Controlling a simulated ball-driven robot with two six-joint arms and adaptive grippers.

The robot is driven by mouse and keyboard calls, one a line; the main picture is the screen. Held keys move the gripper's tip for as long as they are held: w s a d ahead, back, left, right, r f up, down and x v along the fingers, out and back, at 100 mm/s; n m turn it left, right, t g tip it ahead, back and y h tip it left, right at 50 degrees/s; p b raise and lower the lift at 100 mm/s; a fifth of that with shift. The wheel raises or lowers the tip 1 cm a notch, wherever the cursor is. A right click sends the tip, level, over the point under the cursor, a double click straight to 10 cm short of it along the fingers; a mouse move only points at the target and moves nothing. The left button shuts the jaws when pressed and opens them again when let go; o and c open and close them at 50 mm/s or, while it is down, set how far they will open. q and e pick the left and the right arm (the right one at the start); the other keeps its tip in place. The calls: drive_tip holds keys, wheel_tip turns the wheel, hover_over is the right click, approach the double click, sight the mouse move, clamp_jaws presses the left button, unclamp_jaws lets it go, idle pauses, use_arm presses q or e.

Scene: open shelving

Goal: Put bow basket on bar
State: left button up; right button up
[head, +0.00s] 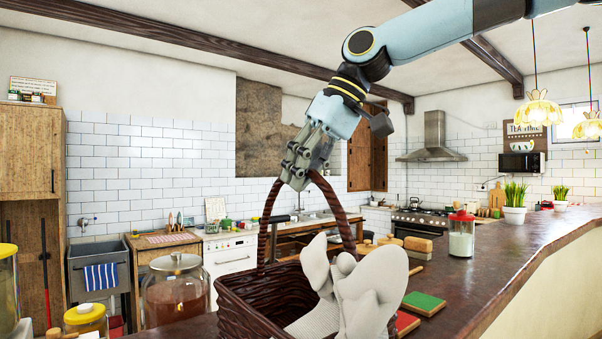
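The bow basket (245,308) is a dark brown woven basket with a tall arched handle and a large pale grey bow on its front right side. It is at the bottom middle of the head view, in front of the dark bar top (480,262). Its underside is cut off by the frame edge, so I cannot tell whether it touches the bar. My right gripper (308,172) reaches down from the upper right, and its fingers are closed around the top of the handle. The basket looks upright. My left gripper is not in view.
A glass drink jar (175,292) and a yellow-lidded jar (85,320) stand left of the basket. Right of it are a green book (424,303), a sponge-like block (418,246) and a red-lidded jar (461,235). The bar's right part is fairly clear up to potted plants (514,203).

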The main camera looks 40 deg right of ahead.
drive_tip(key=o, duration=0.4)
drive_tip(key=shift+r, duration=0.1)
drive_tip(key=shift+r, duration=0.25)
drive_tip(key=b+v, duration=0.1)
drive_tip(key=v, duration=1)
drive_tip(key=shift+s+d+r, duration=0.15)
drive_tip(key=shift+s+r, duration=0.05)
drive_tip(key=shift+r, duration=0.05)
drive_tip(key=shift+f, duration=0.1)
